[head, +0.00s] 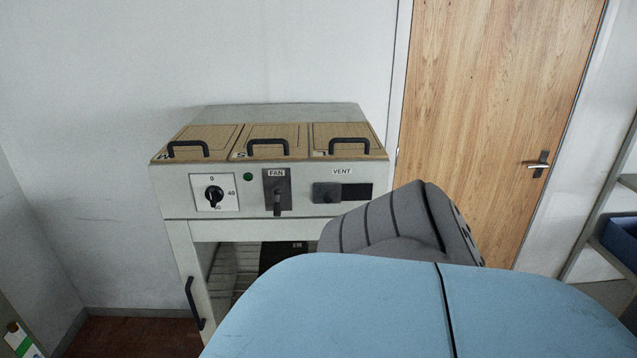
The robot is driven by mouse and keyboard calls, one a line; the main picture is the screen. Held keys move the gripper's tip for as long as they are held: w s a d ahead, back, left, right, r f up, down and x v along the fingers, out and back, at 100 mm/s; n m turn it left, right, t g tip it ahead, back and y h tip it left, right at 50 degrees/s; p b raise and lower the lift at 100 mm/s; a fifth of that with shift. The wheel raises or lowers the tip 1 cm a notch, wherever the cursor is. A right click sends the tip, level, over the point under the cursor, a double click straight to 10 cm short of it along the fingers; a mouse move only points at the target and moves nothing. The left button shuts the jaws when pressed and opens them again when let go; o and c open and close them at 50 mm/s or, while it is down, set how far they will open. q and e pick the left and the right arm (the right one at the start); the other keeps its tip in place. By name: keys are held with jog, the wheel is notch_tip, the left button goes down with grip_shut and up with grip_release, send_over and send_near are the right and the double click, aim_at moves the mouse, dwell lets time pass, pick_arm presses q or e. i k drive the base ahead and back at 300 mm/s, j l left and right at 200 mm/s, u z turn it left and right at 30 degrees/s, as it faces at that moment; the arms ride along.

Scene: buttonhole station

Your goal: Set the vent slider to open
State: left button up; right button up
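The vent slider (327,193) is a dark grey block with a small protruding knob, under the label VENT on the front panel (375,215) of a grey cabinet. It sits at the left end of its track, and the dark slot (358,191) to its right is uncovered. No open or closed marking can be read. Neither of my grippers shows in the head view. A large blue and grey rounded body close to the camera covers the lower middle and right, and hides the cabinet's lower right part.
Left of the slider are the FAN lever (277,194), a green indicator (248,177) and a round dial (213,195). Three lids with black handles top the cabinet (260,111). A lower door with a handle (194,303) stands below. A wooden door (480,100) and shelf (600,215) are right.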

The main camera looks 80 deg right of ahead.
aim_at(324, 193)
jog(key=z, duration=2.55)
